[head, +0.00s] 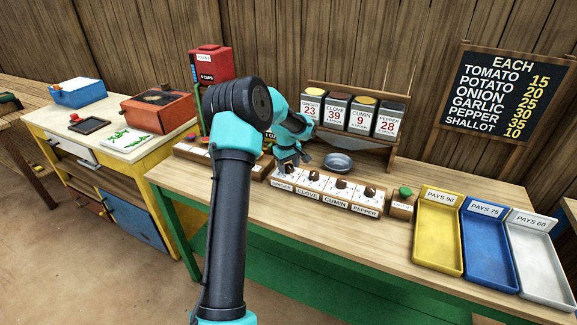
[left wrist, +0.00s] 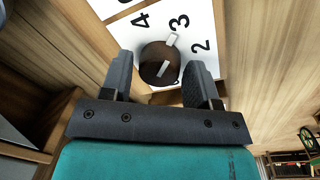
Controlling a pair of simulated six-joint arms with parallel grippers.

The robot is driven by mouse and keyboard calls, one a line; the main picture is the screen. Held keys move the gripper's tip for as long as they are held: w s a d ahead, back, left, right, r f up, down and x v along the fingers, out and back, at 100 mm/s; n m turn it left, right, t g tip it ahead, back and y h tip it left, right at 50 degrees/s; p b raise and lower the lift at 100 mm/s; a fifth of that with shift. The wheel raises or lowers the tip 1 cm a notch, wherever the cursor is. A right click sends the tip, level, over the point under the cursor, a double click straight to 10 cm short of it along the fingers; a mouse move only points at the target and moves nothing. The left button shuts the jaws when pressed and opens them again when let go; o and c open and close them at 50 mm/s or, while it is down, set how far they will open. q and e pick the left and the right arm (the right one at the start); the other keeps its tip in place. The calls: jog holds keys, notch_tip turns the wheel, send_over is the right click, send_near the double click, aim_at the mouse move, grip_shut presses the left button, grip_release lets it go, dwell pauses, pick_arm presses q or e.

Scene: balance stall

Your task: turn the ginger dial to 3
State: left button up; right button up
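The ginger dial (head: 286,170) is the leftmost dark knob on the white dial panel, above the GINGER label (head: 282,186). In the left wrist view a round brown knob (left wrist: 157,60) with white marks shows, its mark at the rim towards the printed 3, between 4 and 2. My left gripper (left wrist: 160,80) has its two fingers on either side of this knob, apart, with narrow gaps seeming to show; contact is hard to tell. In the head view my left gripper (head: 291,159) is down at the ginger dial and partly covers it. My right gripper is in neither view.
The clove dial (head: 314,176), cumin dial (head: 341,183) and pepper dial (head: 370,190) stand to the right in the same row. A grey bowl (head: 338,162) sits behind them. The spice rack (head: 352,88) stands at the back. A green button (head: 405,192) and coloured trays (head: 437,238) lie right.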

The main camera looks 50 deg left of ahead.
pick_arm(q)
jog(key=shift+o, duration=1)
notch_tip(320, 180, up, 17)
jog(key=s, duration=0.1)
jog(key=shift+s+r, duration=0.15)
jog(key=shift+a, duration=0.1)
